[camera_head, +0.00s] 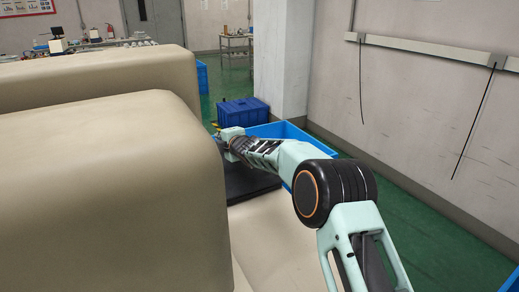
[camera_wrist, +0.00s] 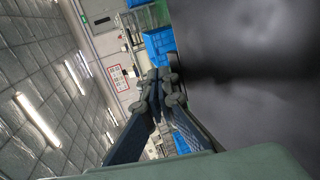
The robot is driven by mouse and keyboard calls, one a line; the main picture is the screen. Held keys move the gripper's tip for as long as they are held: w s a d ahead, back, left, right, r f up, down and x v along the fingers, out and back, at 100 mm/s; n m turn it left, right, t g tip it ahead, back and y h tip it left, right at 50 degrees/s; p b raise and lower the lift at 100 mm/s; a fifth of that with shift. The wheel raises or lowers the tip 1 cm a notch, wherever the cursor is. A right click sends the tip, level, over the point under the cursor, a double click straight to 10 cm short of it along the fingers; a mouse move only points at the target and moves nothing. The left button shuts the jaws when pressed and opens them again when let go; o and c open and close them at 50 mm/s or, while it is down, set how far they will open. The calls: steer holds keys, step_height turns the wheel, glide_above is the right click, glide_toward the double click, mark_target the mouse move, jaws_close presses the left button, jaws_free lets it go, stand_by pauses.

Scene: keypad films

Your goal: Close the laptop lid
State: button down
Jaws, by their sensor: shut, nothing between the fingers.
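A flat dark panel, which looks like part of the laptop (camera_head: 247,181), lies on a beige surface beyond the beige rounded block in the head view. The block and my arm hide much of it, so I cannot tell the lid's angle there. In the wrist view a large smooth dark surface, likely the laptop (camera_wrist: 255,75), fills the right side close to the camera. My gripper (camera_wrist: 160,88) is shut and empty, along the left edge of that surface; I cannot tell if it touches. In the head view my gripper (camera_head: 229,137) is small and partly hidden, above the dark panel.
Big beige rounded blocks (camera_head: 110,190) fill the left of the head view. A blue open bin (camera_head: 285,131) stands behind my arm, with a darker blue crate (camera_head: 243,112) beyond. A pillar (camera_head: 283,60) and a wall stand behind.

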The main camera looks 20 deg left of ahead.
steer(key=f+p, duration=0.1)
steer(key=w+a+f+p, duration=0.1)
steer(key=f+p, duration=0.2)
steer(key=shift+w+a+f+p, duration=0.15)
steer(key=shift+a+f+p, duration=0.05)
steer(key=shift+p, duration=0.2)
steer(key=shift+w+a+f+g+h+p, duration=0.1)
steer(key=shift+f+g+h+p, duration=0.15)
steer(key=shift+f+p, duration=0.7)
steer(key=shift+w+a+f+g+h+p, duration=0.15)
steer(key=shift+f+h+p, duration=0.35)
steer(key=shift+p, duration=0.65)
steer(key=shift+f, duration=0.15)
step_height(320, 180, up, 14)
steer(key=p, duration=0.4)
steer(key=shift+s+d, duration=0.15)
steer(key=shift+s+d+f, duration=0.1)
